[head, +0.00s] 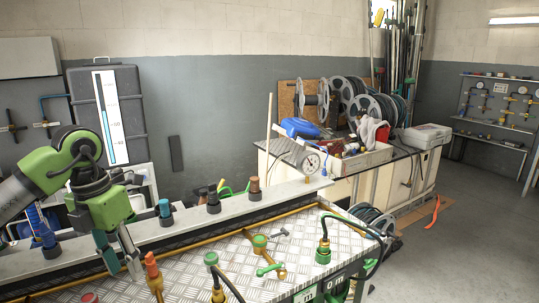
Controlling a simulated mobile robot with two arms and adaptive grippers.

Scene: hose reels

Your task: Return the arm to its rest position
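My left arm comes in from the left, green and dark grey. Its gripper (124,270) points down over the near end of the diamond-plate bench top (215,250). Its two fingers stand apart with nothing visible between them. An orange-tipped fitting (152,265) stands just right of the fingers, and a gap shows between it and them. My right gripper is not in this view.
A grey rail (240,199) with several upright fittings runs along the bench's back. Green valves and hoses (323,252) stand on the top. Behind is a bench with hose reels (350,95) and a gauge (308,163). The floor (470,230) at right is mostly clear.

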